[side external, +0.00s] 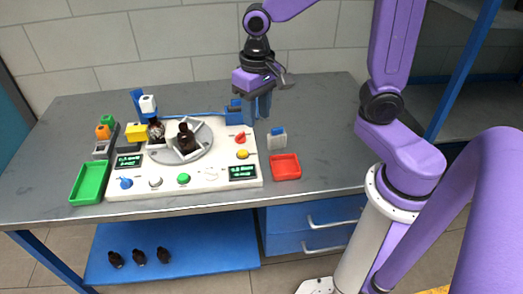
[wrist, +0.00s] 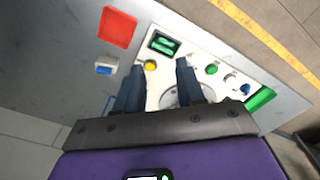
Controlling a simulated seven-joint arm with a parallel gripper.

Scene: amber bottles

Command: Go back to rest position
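My gripper (side external: 259,112) hangs fingers-down above the back right of the white machine, just right of its blue part. In the wrist view my gripper (wrist: 160,66) has its two fingers apart, with nothing seen between them. A dark amber bottle (side external: 187,139) stands in the round grey fixture (side external: 188,159) of the white machine (side external: 215,176). A second amber bottle (side external: 155,131) stands at its back left, below a blue and white part. Three dark bottles (side external: 138,257) stand on the blue lower shelf. In the wrist view the fingers partly hide the machine.
A red tray (side external: 285,166) and a small blue-and-white block (side external: 277,138) lie right of the machine. A green tray (side external: 89,183) lies to its left. Orange and green items (side external: 104,128) stand at the back left. The table (side external: 325,120) is clear at right.

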